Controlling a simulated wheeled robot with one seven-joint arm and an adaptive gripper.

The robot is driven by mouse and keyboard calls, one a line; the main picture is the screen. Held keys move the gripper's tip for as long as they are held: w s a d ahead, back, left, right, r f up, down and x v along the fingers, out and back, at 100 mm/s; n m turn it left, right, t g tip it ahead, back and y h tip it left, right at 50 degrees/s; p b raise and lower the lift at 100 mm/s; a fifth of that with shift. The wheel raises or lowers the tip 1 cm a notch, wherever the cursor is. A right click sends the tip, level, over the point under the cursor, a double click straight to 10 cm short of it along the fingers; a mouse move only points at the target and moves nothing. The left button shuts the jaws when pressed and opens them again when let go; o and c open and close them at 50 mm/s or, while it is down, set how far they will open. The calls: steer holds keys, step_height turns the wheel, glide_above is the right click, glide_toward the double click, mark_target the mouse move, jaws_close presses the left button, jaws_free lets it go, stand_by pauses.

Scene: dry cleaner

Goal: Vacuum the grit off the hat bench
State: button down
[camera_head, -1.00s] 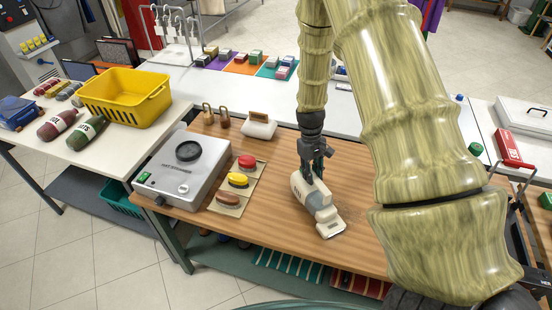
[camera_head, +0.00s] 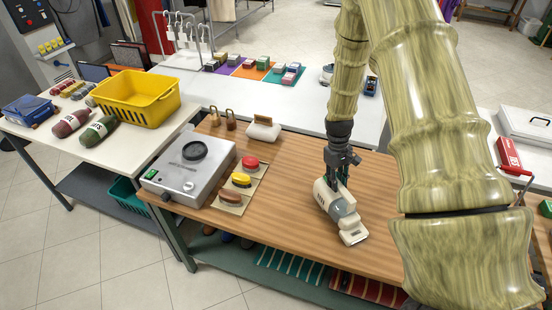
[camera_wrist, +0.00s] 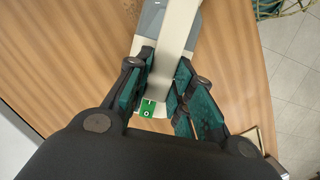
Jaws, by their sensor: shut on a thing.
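A handheld vacuum (camera_head: 342,215), cream with a grey middle, is in my gripper (camera_head: 338,182) over the wooden hat bench (camera_head: 285,190). Its nozzle points toward the bench's front edge, close to the top; I cannot tell whether it touches. In the wrist view, the gripper fingers (camera_wrist: 163,88) with teal pads close around the vacuum's handle (camera_wrist: 176,40), and a green switch marked O (camera_wrist: 148,108) shows at its rear. No grit can be made out on the wood in either view.
A grey metal device (camera_head: 188,170) with a round black top stands at the bench's left. Beside it, red, yellow and brown pads (camera_head: 241,180) lie on a board. Behind are a white block with a brown handle (camera_head: 263,130) and small brass weights (camera_head: 222,118). The bench middle is clear.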

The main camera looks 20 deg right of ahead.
steer(key=v, duration=0.2)
steer(key=shift+r+p, duration=0.3)
steer(key=shift+r, duration=0.05)
step_height(320, 180, up, 4)
steer(key=shift+s+f+p, duration=0.15)
steer(key=shift+f+p, duration=0.05)
steer(key=shift+p, duration=1.05)
steer(key=shift+p+v, duration=0.35)
steer(key=shift+v, duration=0.45)
steer(key=shift+s+r, duration=0.1)
steer(key=shift+r, duration=0.1)
